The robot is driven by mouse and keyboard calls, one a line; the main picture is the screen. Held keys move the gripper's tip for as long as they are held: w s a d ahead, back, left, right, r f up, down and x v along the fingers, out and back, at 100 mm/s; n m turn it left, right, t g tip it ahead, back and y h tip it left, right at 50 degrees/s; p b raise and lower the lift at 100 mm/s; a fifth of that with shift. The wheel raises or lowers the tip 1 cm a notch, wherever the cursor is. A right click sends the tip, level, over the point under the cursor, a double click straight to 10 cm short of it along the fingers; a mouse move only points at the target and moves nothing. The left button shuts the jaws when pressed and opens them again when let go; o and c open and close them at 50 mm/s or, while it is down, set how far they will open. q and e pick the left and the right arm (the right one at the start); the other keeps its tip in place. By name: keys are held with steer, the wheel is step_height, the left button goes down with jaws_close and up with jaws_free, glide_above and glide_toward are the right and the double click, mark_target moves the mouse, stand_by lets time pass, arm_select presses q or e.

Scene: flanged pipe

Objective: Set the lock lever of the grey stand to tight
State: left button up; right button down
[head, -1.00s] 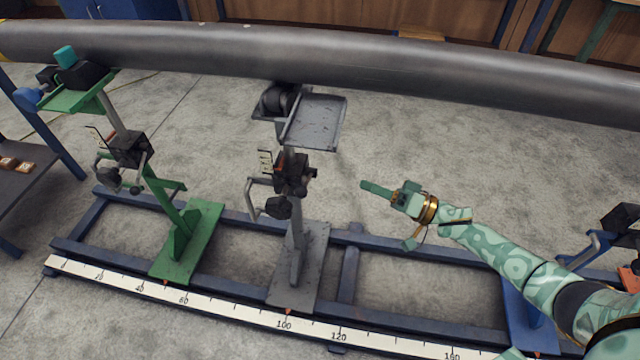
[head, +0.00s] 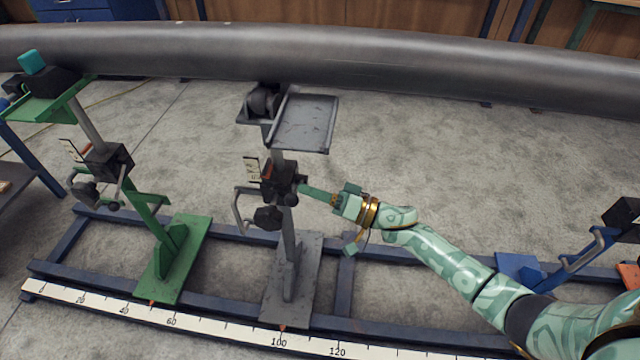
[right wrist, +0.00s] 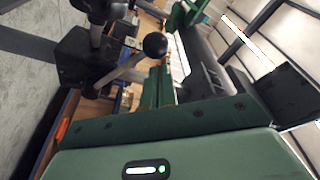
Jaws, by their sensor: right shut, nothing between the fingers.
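The grey stand (head: 290,260) stands upright on the blue rail frame, with a dark clamp block (head: 277,180) on its column. My right gripper (head: 305,190) is shut and empty, its fingertips close to the right side of that block. In the right wrist view, a lever with a black ball knob (right wrist: 155,45) sticks out from the dark block and passes close to my green fingers (right wrist: 155,88). I cannot tell whether they touch. In the head view the lever is small and partly hidden at my fingertips, so its setting is unclear. My left gripper is out of view.
A green stand (head: 175,260) is to the left and a blue stand (head: 560,275) to the right. A long grey pipe (head: 400,65) runs behind. A crank handle (head: 238,208) juts left from the grey stand. The floor right of its tray is clear.

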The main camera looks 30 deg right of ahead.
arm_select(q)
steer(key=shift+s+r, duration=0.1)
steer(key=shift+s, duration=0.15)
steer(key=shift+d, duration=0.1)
arm_select(e)
steer(key=shift+s+a+f, duration=0.1)
